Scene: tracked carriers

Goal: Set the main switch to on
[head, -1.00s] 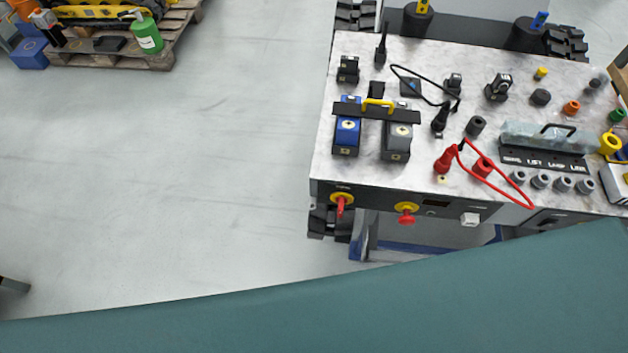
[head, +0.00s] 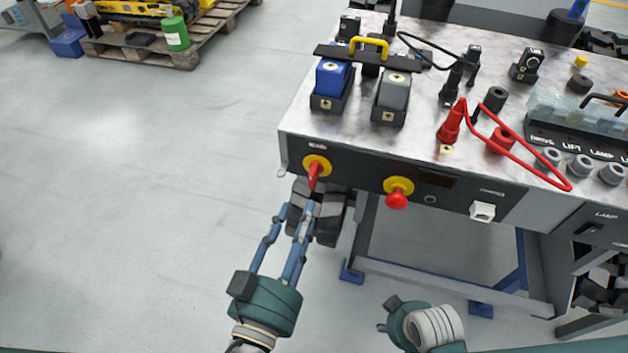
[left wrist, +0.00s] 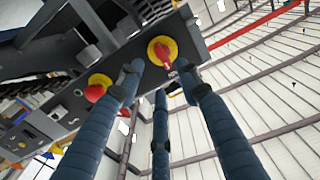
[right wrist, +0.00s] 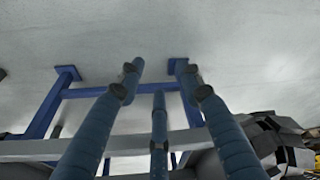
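The main switch (head: 316,168) is a red handle on a yellow disc at the left end of the cart's front panel, under a small label. Its handle points down. It also shows in the left wrist view (left wrist: 163,51), just ahead of the fingertips. My left gripper (head: 297,208) is open and empty, with its fingers reaching up to just below the switch. In the left wrist view the red handle appears between the spread fingertips; contact cannot be told. My right gripper (right wrist: 158,66) is open and empty in its own wrist view, facing the floor and the cart's blue frame.
A red mushroom button (head: 397,194) on a yellow disc sits right of the switch. A white socket (head: 483,211) is further right. The cart top (head: 420,128) carries blue and grey blocks, a red cable and several caps. Floor at left is clear up to a pallet (head: 150,55).

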